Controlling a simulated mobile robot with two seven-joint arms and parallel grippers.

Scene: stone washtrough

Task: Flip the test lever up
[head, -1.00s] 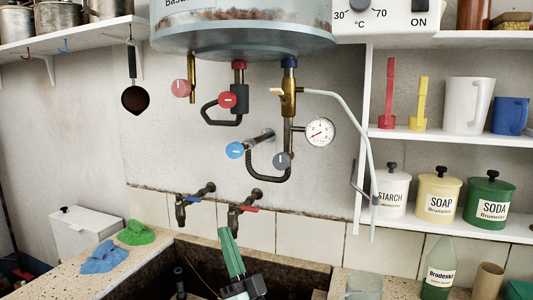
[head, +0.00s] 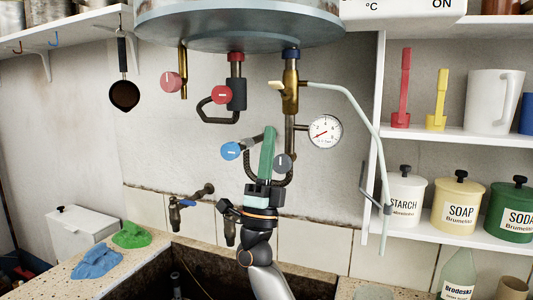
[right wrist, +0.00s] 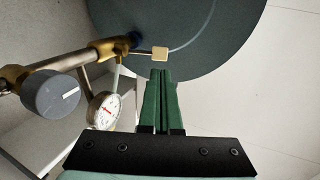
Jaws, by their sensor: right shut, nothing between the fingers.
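The test lever (head: 276,86) is a small cream-tipped lever sticking out to the left from the brass valve (head: 290,95) under the boiler. It lies roughly level. In the right wrist view the lever's square cream tip (right wrist: 160,54) shows just beyond the fingertips, with a thin stem running to the brass fitting. My right gripper (head: 270,130), with green fingers, points up below the lever, apart from it in the head view. Its fingers (right wrist: 161,73) are shut with nothing between them. Whether they touch the lever is not clear in the wrist view. My left gripper is out of view.
The boiler (head: 240,30) hangs above. A blue knob (head: 231,151), a grey knob (head: 282,162), a dark curved pipe and a pressure gauge (head: 325,132) are close around my right gripper. A pale pipe (head: 350,100) runs right. The stone trough (head: 150,270) lies below.

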